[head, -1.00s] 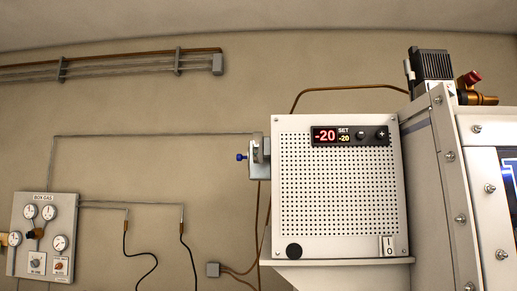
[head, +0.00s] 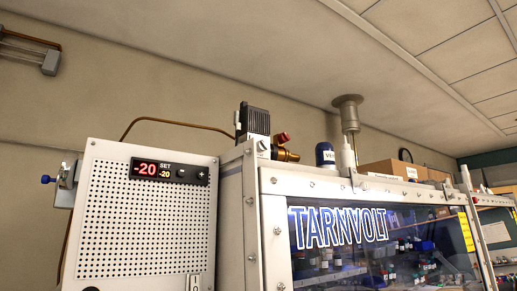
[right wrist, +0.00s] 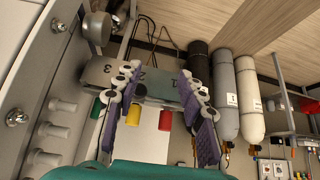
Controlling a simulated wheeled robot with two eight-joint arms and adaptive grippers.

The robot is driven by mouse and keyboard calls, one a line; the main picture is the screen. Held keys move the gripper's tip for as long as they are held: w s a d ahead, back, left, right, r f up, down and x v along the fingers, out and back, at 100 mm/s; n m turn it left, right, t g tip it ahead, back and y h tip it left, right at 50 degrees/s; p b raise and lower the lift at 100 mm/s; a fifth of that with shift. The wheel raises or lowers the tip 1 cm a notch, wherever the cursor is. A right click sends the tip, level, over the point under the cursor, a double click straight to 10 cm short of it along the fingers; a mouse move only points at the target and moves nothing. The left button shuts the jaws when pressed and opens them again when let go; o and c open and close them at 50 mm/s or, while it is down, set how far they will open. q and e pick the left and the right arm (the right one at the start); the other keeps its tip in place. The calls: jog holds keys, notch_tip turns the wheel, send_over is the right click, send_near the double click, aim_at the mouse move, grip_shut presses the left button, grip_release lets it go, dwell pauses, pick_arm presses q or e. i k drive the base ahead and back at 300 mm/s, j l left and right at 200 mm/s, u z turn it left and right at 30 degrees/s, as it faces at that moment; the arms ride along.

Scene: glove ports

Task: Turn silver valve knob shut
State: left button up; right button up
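No silver valve knob can be made out for certain in these views. In the head view a small valve with a blue knob (head: 47,179) sticks out from the left side of the white cooling unit (head: 145,225). A red knob (head: 283,138) sits on a brass fitting by the pump. In the right wrist view my right gripper (right wrist: 157,130) has its two purple-padded fingers spread apart, with nothing seen held between them. A round grey metal part (right wrist: 97,28) stands at upper left in that view. My left gripper is in neither view.
The glass-fronted TARNVOLT box (head: 370,245) fills the lower right of the head view. In the right wrist view a pale panel (right wrist: 40,65) with bolts runs along the left. Black, grey (right wrist: 222,95) and white (right wrist: 250,98) gas cylinders stand right of the gripper.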

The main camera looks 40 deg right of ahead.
aim_at(262, 145)
jog(key=z, duration=1.3)
